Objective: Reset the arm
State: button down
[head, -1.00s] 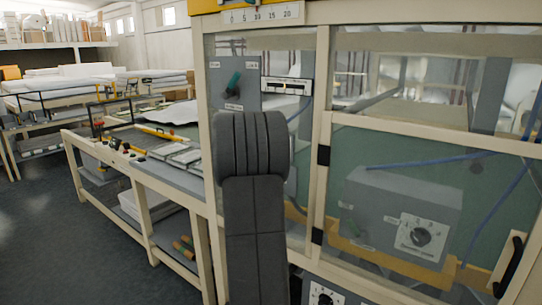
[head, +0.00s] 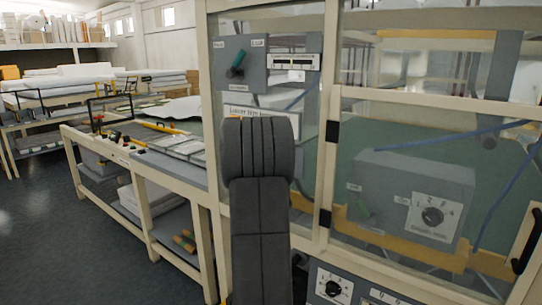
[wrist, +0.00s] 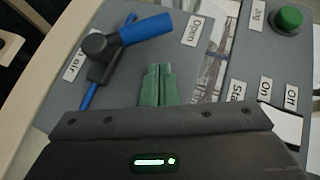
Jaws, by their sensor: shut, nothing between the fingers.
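My gripper (wrist: 155,84) shows in the wrist view as two green fingers side by side, shut with nothing between them. They are in front of a grey control panel (wrist: 208,62); I cannot tell whether they touch it. A valve with a blue handle (wrist: 146,28) is up and left of the fingers. A green button (wrist: 288,19) is at the upper right of the panel. In the head view my dark grey arm stands upright in front of the machine, and my gripper is hidden there.
A glazed machine enclosure with a cream frame (head: 331,100) fills the right side. Behind its glass is a grey box with a dial (head: 433,216). A long workbench (head: 187,172) runs left, beside open floor (head: 45,235).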

jog(key=shift+s+d+f+m+t+y+b, duration=0.1)
jog(key=shift+d+f+m+t+y+b, duration=0.15)
jog(key=shift+b, duration=0.85)
jog(key=shift+s+f+m+t+y+b, duration=0.15)
jog(key=shift+f+t+b, duration=0.2)
jog(key=shift+b, duration=0.7)
jog(key=s+t+b, duration=0.1)
jog(key=b, duration=0.4)
jog(key=s+d+f+m+t+y+b, duration=0.1)
jog(key=b, duration=0.4)
jog(key=shift+f+b, duration=0.15)
jog(key=shift+b, duration=0.15)
jog(key=shift+s, duration=0.2)
